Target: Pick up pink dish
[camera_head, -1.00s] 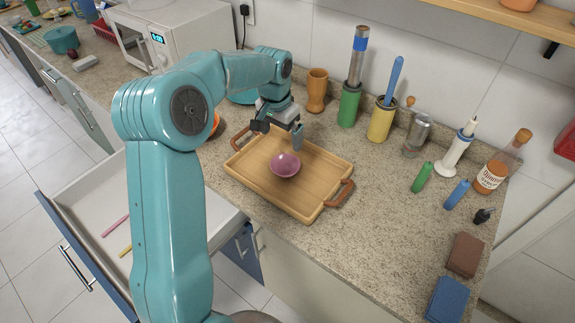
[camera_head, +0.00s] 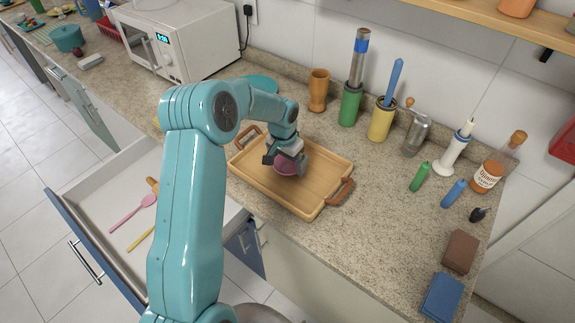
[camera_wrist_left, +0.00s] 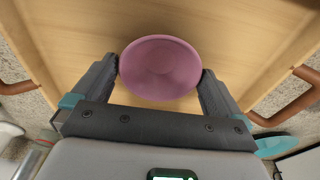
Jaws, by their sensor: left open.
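The pink dish (camera_head: 287,168) is a small round bowl on a wooden tray (camera_head: 318,197) on the counter. In the head view my left gripper (camera_head: 286,165) is right over the dish and hides part of it. In the left wrist view the dish (camera_wrist_left: 160,68) lies between the two spread fingers of my left gripper (camera_wrist_left: 160,82). The fingers are open, one on each side close to its rim; I cannot tell whether they touch it. My right gripper is not in view.
An open drawer (camera_head: 100,183) with utensils is at the left. A wooden cup (camera_head: 318,90), a green holder (camera_head: 349,106) and a yellow holder (camera_head: 380,120) stand behind the tray. Bottles and sponges are at the right. The counter in front of the tray's right end is clear.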

